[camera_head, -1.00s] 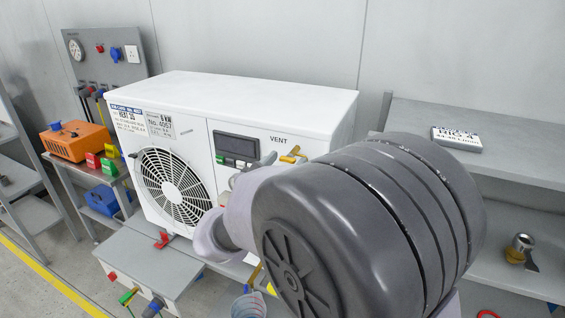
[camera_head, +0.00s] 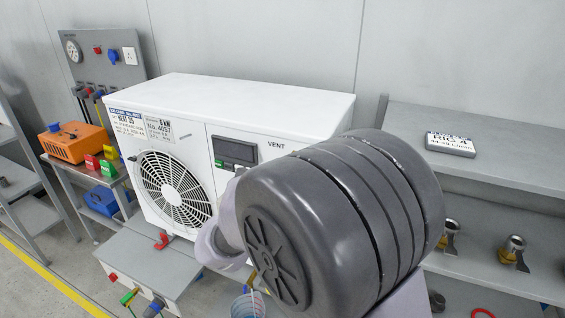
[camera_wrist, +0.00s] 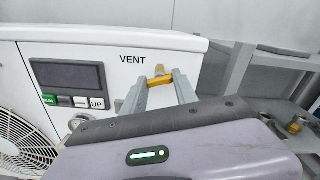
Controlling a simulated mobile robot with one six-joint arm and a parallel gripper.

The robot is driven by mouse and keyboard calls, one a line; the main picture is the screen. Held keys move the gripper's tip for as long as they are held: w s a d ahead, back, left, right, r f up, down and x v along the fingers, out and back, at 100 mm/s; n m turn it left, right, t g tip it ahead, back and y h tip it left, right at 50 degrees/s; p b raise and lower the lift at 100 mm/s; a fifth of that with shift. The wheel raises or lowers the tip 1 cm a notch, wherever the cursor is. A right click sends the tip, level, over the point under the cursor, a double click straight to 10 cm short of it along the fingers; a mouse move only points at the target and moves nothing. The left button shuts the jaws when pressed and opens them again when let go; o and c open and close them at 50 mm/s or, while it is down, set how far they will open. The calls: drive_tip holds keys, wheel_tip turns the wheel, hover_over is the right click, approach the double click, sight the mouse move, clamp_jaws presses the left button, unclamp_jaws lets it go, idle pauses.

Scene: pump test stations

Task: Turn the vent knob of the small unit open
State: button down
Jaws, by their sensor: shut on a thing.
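The yellow vent knob (camera_wrist: 159,72) sits below and right of the VENT label. My gripper (camera_wrist: 161,82) is shut on the knob, with one grey finger on each side of it. The knob's handle looks slightly tilted from level. In the head view my arm hides the knob and the gripper's fingers.
A grey shelf (camera_head: 500,130) with a label block (camera_head: 450,144) stands at the right, with brass-and-steel fittings on its lower level. An orange box (camera_head: 75,142) and coloured blocks sit on a cart at the left. Green and UP buttons (camera_wrist: 96,103) are left of the gripper.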

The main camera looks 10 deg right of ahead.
drive_tip(key=shift+n+p, duration=5.05)
drive_tip(key=shift+n, duration=1.85)
drive_tip(key=c, duration=1)
unclamp_jaws()
drive_tip(key=shift+o, duration=0.2)
drive_tip(key=shift+s, duration=0.1)
